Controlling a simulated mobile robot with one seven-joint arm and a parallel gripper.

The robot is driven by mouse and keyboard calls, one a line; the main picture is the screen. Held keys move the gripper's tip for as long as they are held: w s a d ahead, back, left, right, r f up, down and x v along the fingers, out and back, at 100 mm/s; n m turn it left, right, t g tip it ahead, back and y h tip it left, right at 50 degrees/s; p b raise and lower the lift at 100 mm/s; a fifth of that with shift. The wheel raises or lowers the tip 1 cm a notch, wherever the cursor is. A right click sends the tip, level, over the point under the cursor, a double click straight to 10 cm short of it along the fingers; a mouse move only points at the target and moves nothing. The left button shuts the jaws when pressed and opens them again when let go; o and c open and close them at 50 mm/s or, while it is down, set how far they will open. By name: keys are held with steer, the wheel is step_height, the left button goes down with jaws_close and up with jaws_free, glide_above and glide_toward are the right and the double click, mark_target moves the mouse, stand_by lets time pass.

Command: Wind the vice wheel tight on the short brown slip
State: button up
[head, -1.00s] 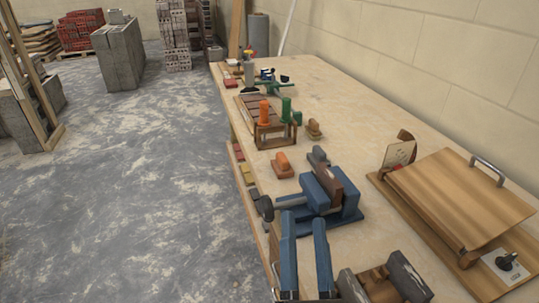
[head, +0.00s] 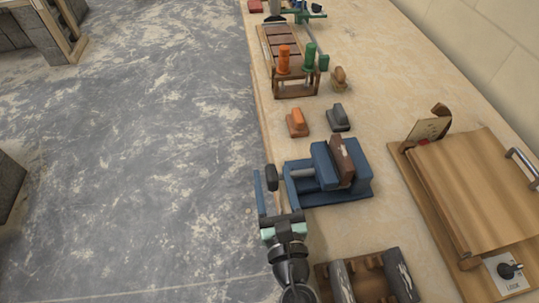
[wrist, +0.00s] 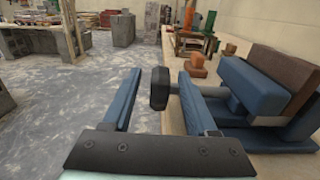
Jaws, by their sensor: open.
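The blue vice (head: 325,180) sits at the bench's left edge, with the brown slip (head: 342,160) upright at its jaws. In the wrist view the vice (wrist: 255,90) and the brown slip (wrist: 285,75) fill the right side. The dark vice wheel (head: 271,178) sticks out past the bench edge on the vice's screw. My gripper (head: 267,190) is open, with its two blue fingers on either side of the wheel in the head view. In the wrist view the wheel (wrist: 159,88) shows between the fingertips (wrist: 157,85), nearer the right one.
A wooden rack with dark grey pieces (head: 365,280) stands just right of my arm. Orange (head: 297,122) and grey (head: 338,117) blocks lie beyond the vice. A wooden press board (head: 475,195) lies at right.

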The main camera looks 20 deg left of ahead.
steer(key=shift+x, duration=2.45)
jaws_close()
